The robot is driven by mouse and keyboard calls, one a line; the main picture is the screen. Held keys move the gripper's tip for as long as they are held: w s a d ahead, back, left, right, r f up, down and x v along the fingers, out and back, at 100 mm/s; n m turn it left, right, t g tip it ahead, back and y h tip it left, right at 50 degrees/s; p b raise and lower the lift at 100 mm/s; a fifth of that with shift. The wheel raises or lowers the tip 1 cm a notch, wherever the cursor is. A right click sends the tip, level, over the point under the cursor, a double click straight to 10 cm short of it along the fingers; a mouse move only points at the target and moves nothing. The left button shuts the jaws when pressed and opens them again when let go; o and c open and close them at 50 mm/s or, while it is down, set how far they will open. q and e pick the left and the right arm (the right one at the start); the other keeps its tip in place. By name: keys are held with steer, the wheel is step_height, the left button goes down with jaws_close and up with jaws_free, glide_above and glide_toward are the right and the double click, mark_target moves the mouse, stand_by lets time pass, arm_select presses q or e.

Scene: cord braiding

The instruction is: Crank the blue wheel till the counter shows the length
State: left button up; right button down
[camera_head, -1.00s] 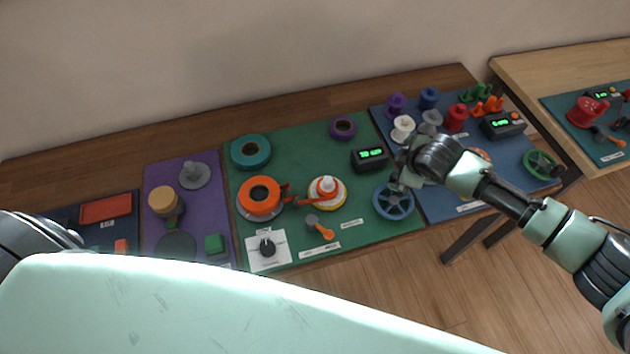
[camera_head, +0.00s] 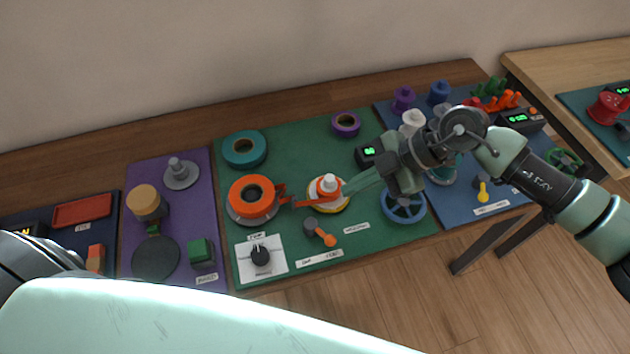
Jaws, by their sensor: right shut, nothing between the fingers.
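The blue wheel (camera_head: 405,212) lies flat near the front right of the green mat (camera_head: 300,145). Its far part is hidden by my right gripper. The counter (camera_head: 366,154), a black box with green lit digits, stands behind the wheel. The gripper covers its right side, and I cannot read the digits surely. My right gripper (camera_head: 348,187) is shut and empty. It reaches in from the right above the wheel, its fingers pointing left to the white-topped orange and yellow piece (camera_head: 328,190). I cannot tell whether they touch. My left gripper is not in view.
An orange roll (camera_head: 252,196), a teal ring (camera_head: 244,149), a purple ring (camera_head: 345,124), a small orange-handled crank (camera_head: 320,232) and a white plate with a black knob (camera_head: 261,256) are on the green mat. A blue mat with several spools (camera_head: 403,98) adjoins it on the right.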

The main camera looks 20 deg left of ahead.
mark_target(412, 220)
steer(key=d+f+h, duration=0.1)
steer(key=d, duration=0.1)
steer(key=w+d+f+m+h, duration=0.1)
steer(key=d+f+h, duration=0.1)
steer(key=d, duration=0.1)
steer(key=d+f+m+t+h+b, duration=0.1)
steer(key=d+f, duration=0.1)
steer(key=shift+w+d, duration=0.25)
steer(key=shift+d, duration=0.15)
steer(key=w+d+m+h, duration=0.1)
steer(key=d, duration=0.1)
steer(key=d+t+h, duration=0.1)
steer(key=d, duration=0.1)
steer(key=w+d+f+m+h, duration=0.1)
steer(key=d, duration=0.1)
steer(key=shift+w+d+m+h+b, duration=0.2)
steer(key=shift+w+m+h+b, duration=0.1)
steer(key=shift+h+b, duration=0.1)
steer(key=shift+d+t, duration=0.3)
steer(key=shift+s+a+r+h+p, duration=0.1)
steer(key=shift+s+a+h+p, duration=0.05)
steer(key=shift+s+h+p, duration=0.15)
steer(key=shift+s+a, duration=0.35)
steer(key=shift+a, duration=0.1)
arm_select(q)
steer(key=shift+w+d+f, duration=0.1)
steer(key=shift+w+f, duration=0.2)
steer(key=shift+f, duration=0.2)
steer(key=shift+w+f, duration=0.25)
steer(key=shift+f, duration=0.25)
